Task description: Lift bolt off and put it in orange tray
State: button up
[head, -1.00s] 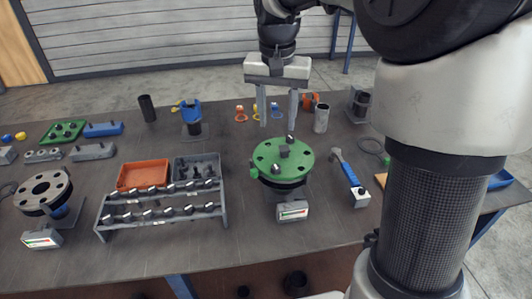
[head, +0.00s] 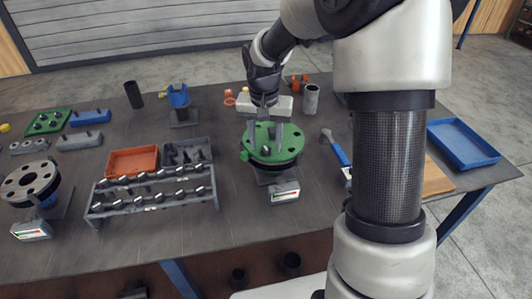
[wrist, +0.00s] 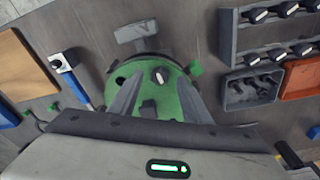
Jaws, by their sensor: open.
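The green flange (head: 289,150) sits on its stand right of the bolt rack; it also shows in the wrist view (wrist: 172,104). A bolt with a pale-marked head (head: 265,151) stands on it, seen in the wrist view (wrist: 160,76) between the fingertips with no clear contact. A dark block (wrist: 148,108) stands at the flange's middle. My gripper (head: 265,147) is open and empty, pointing down over the flange, its fingers hiding part of it; both fingers show in the wrist view (wrist: 160,82). The orange tray (head: 132,161) lies left, also at right in the wrist view (wrist: 303,76).
A grey tray (head: 169,158) with dark bolts adjoins the orange tray. A two-tier bolt rack (head: 150,206) stands in front of both. A hammer (head: 337,150) lies right of the flange. A blue tray (head: 463,143) is at far right. A grey flange (head: 30,180) stands left.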

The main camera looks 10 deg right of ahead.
jog(key=shift+f, duration=0.7)
grip_shut()
notch_tip(320, 180, up, 10)
jog(key=shift+p, duration=0.3)
jog(key=shift+r, duration=0.2)
notch_tip(320, 180, up, 5)
jog(key=p, duration=0.4)
send_over(266, 149)
jog(key=shift+f, duration=0.15)
